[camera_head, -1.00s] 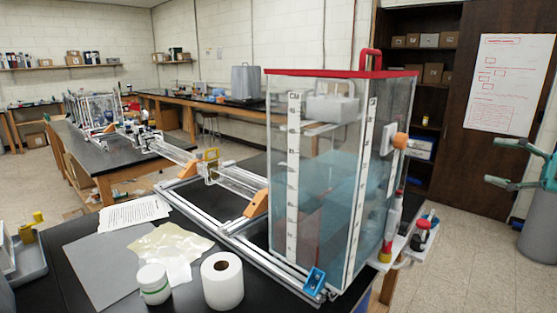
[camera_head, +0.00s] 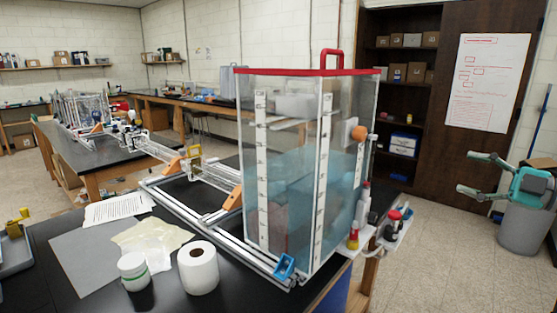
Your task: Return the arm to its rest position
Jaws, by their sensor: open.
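My gripper (camera_head: 467,173) is at the right edge of the view, with its two grey-green fingers pointing left. The fingers are spread apart, with nothing between them. Its teal body (camera_head: 530,184) shows behind the fingers, in front of a grey bin. The gripper is well to the right of the water tank and apart from it. The rest of my arm is mostly out of view.
A clear tank (camera_head: 290,190) with a red rim and bluish water stands on a rail frame on the black bench (camera_head: 60,285). A paper roll (camera_head: 198,268) and white jar (camera_head: 133,270) stand in front. A grey bin (camera_head: 523,228) stands at right. Floor (camera_head: 440,265) between is clear.

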